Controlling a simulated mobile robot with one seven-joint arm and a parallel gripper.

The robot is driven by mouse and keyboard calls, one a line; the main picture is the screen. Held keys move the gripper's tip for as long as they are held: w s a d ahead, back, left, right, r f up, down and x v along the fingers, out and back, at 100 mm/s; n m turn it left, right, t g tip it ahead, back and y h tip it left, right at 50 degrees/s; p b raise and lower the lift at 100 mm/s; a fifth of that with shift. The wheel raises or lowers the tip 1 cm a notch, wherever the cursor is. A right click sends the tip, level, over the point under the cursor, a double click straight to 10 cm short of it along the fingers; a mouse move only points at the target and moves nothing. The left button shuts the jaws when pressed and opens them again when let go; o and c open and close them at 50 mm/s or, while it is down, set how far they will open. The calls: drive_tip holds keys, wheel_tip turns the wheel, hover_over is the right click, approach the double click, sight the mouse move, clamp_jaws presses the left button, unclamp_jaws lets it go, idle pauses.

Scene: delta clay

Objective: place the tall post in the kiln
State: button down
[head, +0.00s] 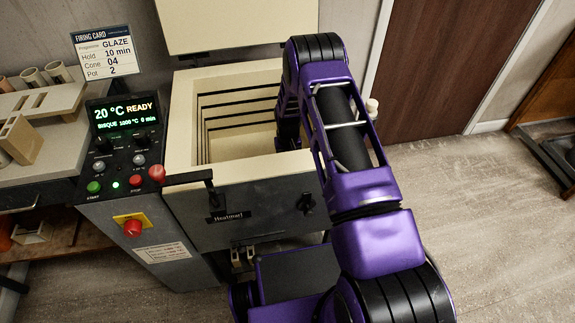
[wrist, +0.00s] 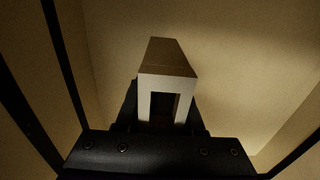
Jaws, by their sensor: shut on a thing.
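The kiln (head: 180,125) stands open-topped in the middle of the head view, with pale brick walls and dark grooves inside. My arm bends down into its right side, and my gripper is hidden there by the arm and the kiln wall. In the wrist view my gripper (wrist: 163,112) is shut on the post (wrist: 166,58), a pale block with a rectangular opening in its near end. Pale kiln walls with dark grooves surround it. I cannot tell whether the post's far end touches the kiln floor (wrist: 240,60).
The raised kiln lid (head: 235,25) stands behind the opening. The control panel (head: 125,150) at left reads 20 °C READY. A bench (head: 50,175) holds a slotted block (head: 20,138), a rack (head: 45,98) and several tubes (head: 32,76).

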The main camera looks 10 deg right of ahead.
drive_tip(key=shift+f, duration=0.3)
drive_tip(key=c, duration=0.5)
unclamp_jaws()
drive_tip(key=shift+f, duration=0.1)
wheel_tip(320, 180, up, 12)
drive_tip(key=shift+r+p, duration=0.2)
drive_tip(key=shift+p, duration=0.65)
